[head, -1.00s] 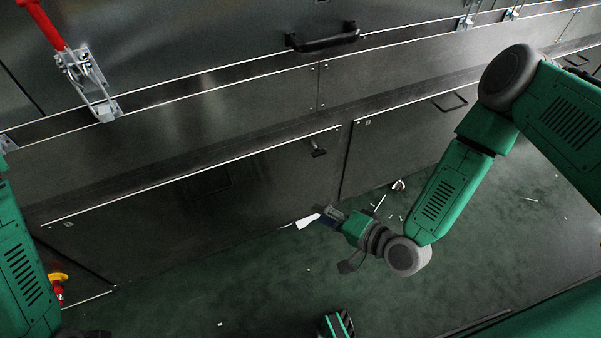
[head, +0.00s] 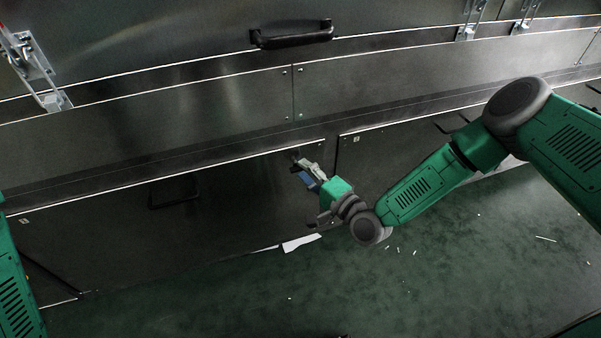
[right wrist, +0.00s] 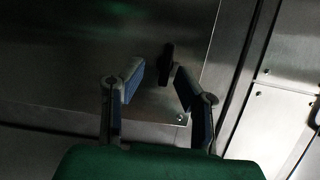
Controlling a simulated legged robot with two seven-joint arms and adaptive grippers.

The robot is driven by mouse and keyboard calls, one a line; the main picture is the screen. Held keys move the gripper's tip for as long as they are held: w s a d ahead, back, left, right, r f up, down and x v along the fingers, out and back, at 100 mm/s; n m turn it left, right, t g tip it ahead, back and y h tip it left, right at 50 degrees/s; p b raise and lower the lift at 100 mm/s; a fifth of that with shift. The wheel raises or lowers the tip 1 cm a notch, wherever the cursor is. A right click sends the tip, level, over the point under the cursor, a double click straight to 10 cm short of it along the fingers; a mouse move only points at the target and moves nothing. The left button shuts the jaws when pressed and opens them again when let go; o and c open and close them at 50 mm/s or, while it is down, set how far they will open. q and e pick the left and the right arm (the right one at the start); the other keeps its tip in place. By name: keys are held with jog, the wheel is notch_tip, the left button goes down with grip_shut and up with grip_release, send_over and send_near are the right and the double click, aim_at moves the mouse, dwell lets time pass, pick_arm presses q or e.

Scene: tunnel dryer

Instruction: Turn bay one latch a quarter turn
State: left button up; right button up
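A small dark latch (head: 296,157) sits near the upper right corner of a dark lower panel (head: 110,235). In the right wrist view the latch (right wrist: 167,64) shows as a short dark handle, roughly upright in the picture. My right gripper (head: 306,172) is close in front of it, partly covering it in the head view. In the right wrist view the right gripper (right wrist: 160,84) is open, its two fingertips apart with nothing between them. The latch lies just beyond the fingertips; contact cannot be made out. My left gripper is out of view.
A black handle (head: 291,35) is on the panel above. A metal toggle clamp (head: 37,70) is at upper left. Another lower panel (head: 390,160) adjoins on the right. White scraps (head: 301,243) lie on the green floor (head: 440,270), which is otherwise largely open.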

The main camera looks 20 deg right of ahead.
jog(key=shift+w+a, duration=0.4)
jog(key=shift+w, duration=0.2)
jog(key=shift+a+r, duration=0.2)
jog(key=shift+a, duration=0.45)
jog(key=shift+d, duration=0.15)
grip_shut()
jog(key=shift+w+d+f, duration=0.1)
jog(key=shift+d+f, duration=0.05)
jog(key=shift+d, duration=0.15)
jog(key=shift+a, duration=0.1)
